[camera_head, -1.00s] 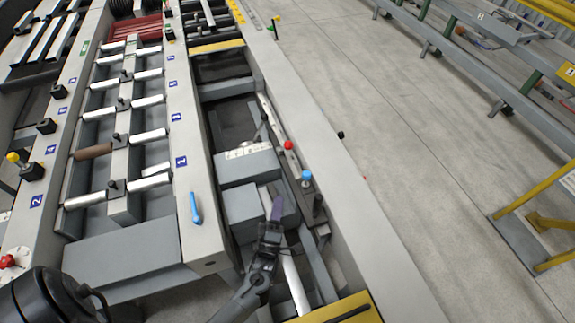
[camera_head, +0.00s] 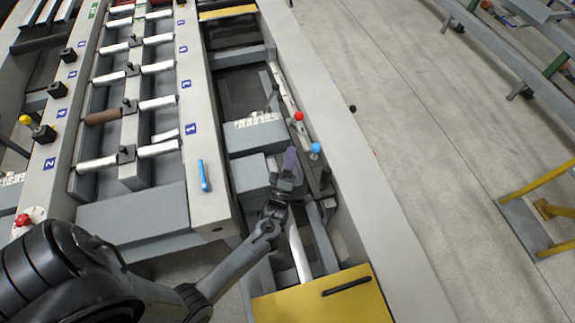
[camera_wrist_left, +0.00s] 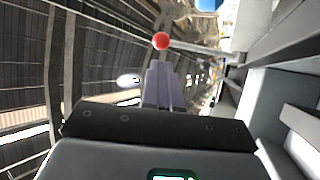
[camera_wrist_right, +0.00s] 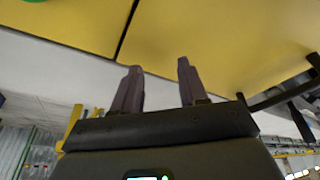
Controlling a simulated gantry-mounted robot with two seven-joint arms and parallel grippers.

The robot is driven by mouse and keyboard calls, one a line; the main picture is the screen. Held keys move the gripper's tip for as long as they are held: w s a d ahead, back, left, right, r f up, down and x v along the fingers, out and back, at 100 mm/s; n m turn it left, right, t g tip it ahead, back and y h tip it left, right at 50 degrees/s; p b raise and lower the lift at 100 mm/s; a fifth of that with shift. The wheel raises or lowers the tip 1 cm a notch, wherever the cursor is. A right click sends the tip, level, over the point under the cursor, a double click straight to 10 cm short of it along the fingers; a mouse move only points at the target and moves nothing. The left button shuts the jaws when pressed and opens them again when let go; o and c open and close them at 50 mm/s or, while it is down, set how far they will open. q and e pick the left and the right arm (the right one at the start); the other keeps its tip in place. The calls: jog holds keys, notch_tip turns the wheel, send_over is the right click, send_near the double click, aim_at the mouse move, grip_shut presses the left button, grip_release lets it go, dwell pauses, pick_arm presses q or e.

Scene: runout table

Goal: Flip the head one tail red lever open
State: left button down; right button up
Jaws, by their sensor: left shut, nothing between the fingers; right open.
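The red lever's ball knob (camera_head: 298,116) stands inside the grey channel to the right of the roller table, beside a blue ball knob (camera_head: 315,148). My left gripper (camera_head: 290,158) is shut and empty, a short way in front of the red knob and left of the blue one. In the left wrist view the red knob (camera_wrist_left: 161,41) shows just beyond the shut fingertips (camera_wrist_left: 160,66), apart from them as far as I can tell. My right gripper (camera_wrist_right: 157,80) is open and empty, facing a yellow surface; it is not seen in the head view.
A yellow panel (camera_head: 325,301) with a black handle closes the near end of the channel. A blue handle (camera_head: 203,176) lies on the grey rail to the left. The channel's right wall (camera_head: 352,165) runs close beside the knobs.

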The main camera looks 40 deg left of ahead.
pick_arm(q)
jog(key=x, duration=0.8)
pick_arm(e)
jog(key=shift+d+r, duration=0.1)
pick_arm(q)
jog(key=shift+a+r, duration=0.1)
jog(key=shift+a, duration=0.05)
